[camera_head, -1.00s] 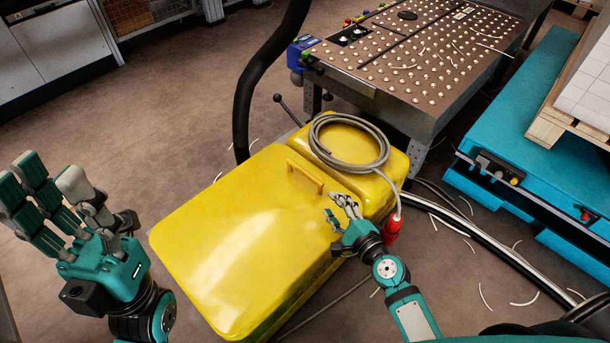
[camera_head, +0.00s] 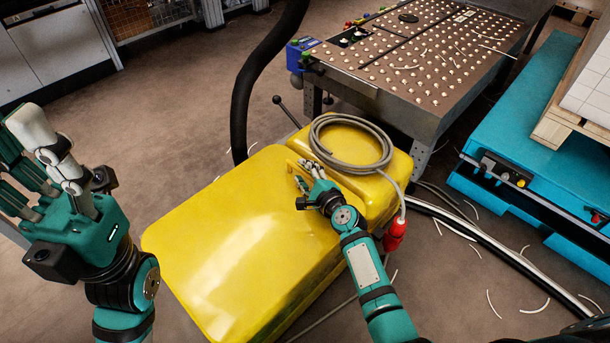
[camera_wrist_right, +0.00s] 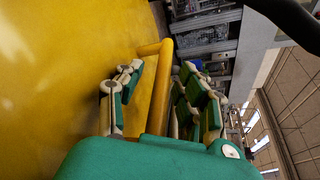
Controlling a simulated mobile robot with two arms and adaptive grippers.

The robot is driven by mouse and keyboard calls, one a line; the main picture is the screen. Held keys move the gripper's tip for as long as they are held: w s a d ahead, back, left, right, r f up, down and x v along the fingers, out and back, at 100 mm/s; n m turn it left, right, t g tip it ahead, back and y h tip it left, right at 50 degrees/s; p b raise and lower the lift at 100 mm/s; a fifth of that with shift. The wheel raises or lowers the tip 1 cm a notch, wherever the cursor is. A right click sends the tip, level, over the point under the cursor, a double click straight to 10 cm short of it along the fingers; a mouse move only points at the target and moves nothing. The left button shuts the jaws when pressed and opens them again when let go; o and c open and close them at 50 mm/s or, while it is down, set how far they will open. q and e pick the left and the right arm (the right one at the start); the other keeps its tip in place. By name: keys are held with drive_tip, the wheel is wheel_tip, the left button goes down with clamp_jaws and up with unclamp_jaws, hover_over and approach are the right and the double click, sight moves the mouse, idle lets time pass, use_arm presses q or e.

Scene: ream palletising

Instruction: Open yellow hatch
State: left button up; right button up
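The yellow hatch (camera_head: 235,235) is the large lid of a yellow box on the floor, and it lies closed. In the right wrist view, the yellow handle bar (camera_wrist_right: 160,85) runs between the fingers of my right gripper (camera_wrist_right: 163,68). Fingers show on both sides of the bar with gaps, not closed on it. My left gripper (camera_head: 45,160) is raised at the left, empty, fingers extended, away from the hatch.
A coiled grey cable (camera_head: 350,143) with a red plug (camera_head: 396,234) lies on the box's rear section. A perforated metal table (camera_head: 430,60) stands behind. A black hose (camera_head: 248,95) hangs behind the box. A teal lift platform (camera_head: 520,130) is at the right. Floor at left is clear.

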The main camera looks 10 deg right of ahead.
clamp_jaws()
idle(0.4)
